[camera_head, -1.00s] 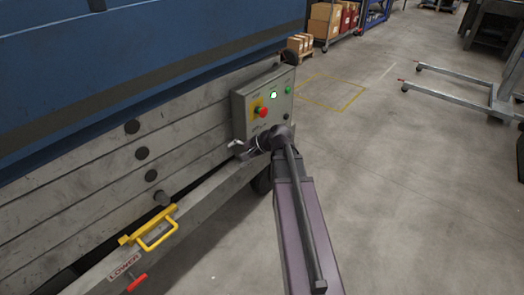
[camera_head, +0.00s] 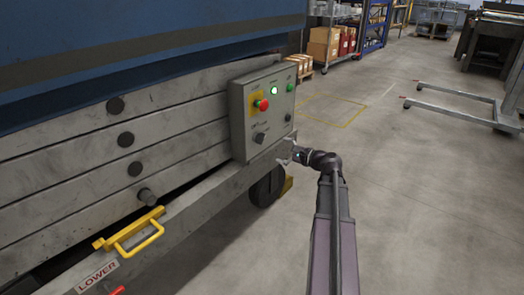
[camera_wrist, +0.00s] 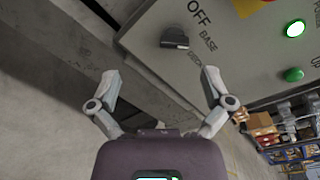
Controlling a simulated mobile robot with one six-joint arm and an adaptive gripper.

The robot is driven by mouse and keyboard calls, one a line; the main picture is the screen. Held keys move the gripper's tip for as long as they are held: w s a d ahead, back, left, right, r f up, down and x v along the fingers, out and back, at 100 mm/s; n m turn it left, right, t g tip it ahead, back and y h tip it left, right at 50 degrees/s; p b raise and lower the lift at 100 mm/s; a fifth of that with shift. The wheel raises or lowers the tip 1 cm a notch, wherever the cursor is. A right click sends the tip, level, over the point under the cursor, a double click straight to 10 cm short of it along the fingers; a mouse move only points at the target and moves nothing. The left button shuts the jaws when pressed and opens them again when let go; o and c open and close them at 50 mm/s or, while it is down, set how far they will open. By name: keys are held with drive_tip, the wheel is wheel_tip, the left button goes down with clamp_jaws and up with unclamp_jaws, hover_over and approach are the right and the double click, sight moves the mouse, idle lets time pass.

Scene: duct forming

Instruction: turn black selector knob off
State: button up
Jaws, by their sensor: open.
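The black selector knob (camera_head: 260,138) sits low on the left of the grey control box, below the red button. In the wrist view the knob (camera_wrist: 174,39) is near the top middle, beside the printed words OFF and BASE; its pointer direction is hard to tell. My gripper (camera_wrist: 160,82) is open and empty there, its two fingers spread below the knob and apart from it. In the head view my gripper (camera_head: 288,150) is by the box's lower right corner, small and partly hidden by my wrist.
The control box (camera_head: 237,112) also carries a red button (camera_head: 262,105) on yellow, a lit green lamp (camera_head: 274,91), a green button (camera_head: 290,87) and a small black knob (camera_head: 288,117). A yellow handle (camera_head: 135,232) juts out at lower left. Open floor lies right.

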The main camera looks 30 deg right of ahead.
sight(263, 139)
drive_tip(key=d, duration=0.1)
drive_tip(key=d+m+t+b, duration=0.1)
drive_tip(key=d+f, duration=0.1)
drive_tip(key=shift+s+d+f+m+h+b, duration=0.1)
drive_tip(key=shift+s+d+m+h+b, duration=0.2)
drive_tip(key=shift+s+h, duration=0.1)
drive_tip(key=shift+w+a, duration=0.1)
drive_tip(key=x, duration=1.3)
drive_tip(key=shift+w+a+r, duration=0.1)
drive_tip(key=shift+w+r, duration=0.1)
drive_tip(key=shift+w, duration=0.15)
drive_tip(key=c, duration=1.1)
